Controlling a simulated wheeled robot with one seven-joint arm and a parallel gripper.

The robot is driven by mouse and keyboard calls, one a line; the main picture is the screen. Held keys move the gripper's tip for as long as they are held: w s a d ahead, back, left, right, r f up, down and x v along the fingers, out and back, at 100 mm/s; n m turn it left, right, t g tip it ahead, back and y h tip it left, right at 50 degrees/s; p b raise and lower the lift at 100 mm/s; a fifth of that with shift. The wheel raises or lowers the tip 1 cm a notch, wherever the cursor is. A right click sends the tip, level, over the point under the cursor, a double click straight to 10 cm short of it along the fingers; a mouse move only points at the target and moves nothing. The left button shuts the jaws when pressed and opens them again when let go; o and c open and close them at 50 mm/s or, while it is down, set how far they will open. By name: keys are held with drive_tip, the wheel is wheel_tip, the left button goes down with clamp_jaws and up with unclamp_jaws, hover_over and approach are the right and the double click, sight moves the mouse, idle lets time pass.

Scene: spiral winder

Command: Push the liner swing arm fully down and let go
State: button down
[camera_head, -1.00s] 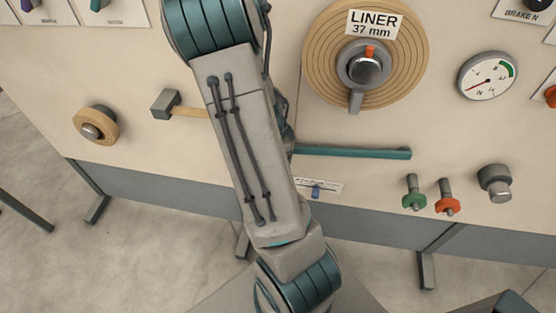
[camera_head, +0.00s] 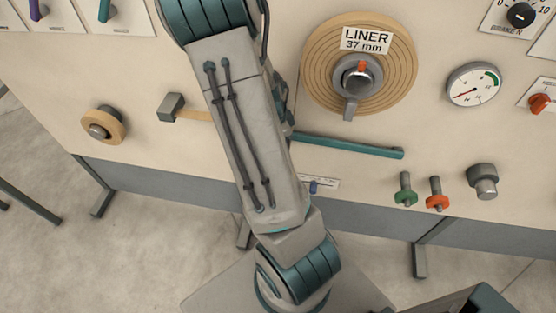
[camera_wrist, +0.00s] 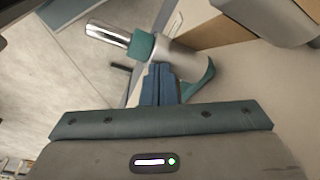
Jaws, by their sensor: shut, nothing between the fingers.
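The liner swing arm, which I take to be the teal bar (camera_head: 350,146), runs along the front panel below the wooden liner disc (camera_head: 395,70). It slopes slightly down to the right, and its left end is hidden behind my arm. In the wrist view a teal piece of it (camera_wrist: 207,82) shows beside a grey cylinder with a teal collar (camera_wrist: 143,45) and a chrome rod. My gripper (camera_wrist: 159,72) is shut and empty, its fingertips at the cylinder; I cannot tell if they touch. My gripper is hidden in the head view.
A tan bar with a grey block (camera_head: 171,106) sticks out left of my arm, beside a wooden roller (camera_head: 103,125). Green (camera_head: 405,190) and orange (camera_head: 437,195) knobs and a grey knob (camera_head: 482,181) stand at lower right. Floor shows below the panel.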

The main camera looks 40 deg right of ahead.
drive_tip(key=shift+r+p, duration=2.4)
drive_tip(key=shift+r, duration=0.45)
drive_tip(key=a+r+n+t+y, duration=0.2)
drive_tip(key=a+r+n, duration=0.85)
drive_tip(key=a, duration=0.25)
drive_tip(key=s+a+r+n+t, duration=0.2)
drive_tip(key=s+a+r+n, duration=0.6)
drive_tip(key=a+r+n, duration=0.1)
drive_tip(key=shift+a+r+n, duration=0.3)
drive_tip(key=shift+r+n, duration=0.4)
drive_tip(key=shift+n, duration=0.55)
drive_tip(key=shift+d, duration=0.15)
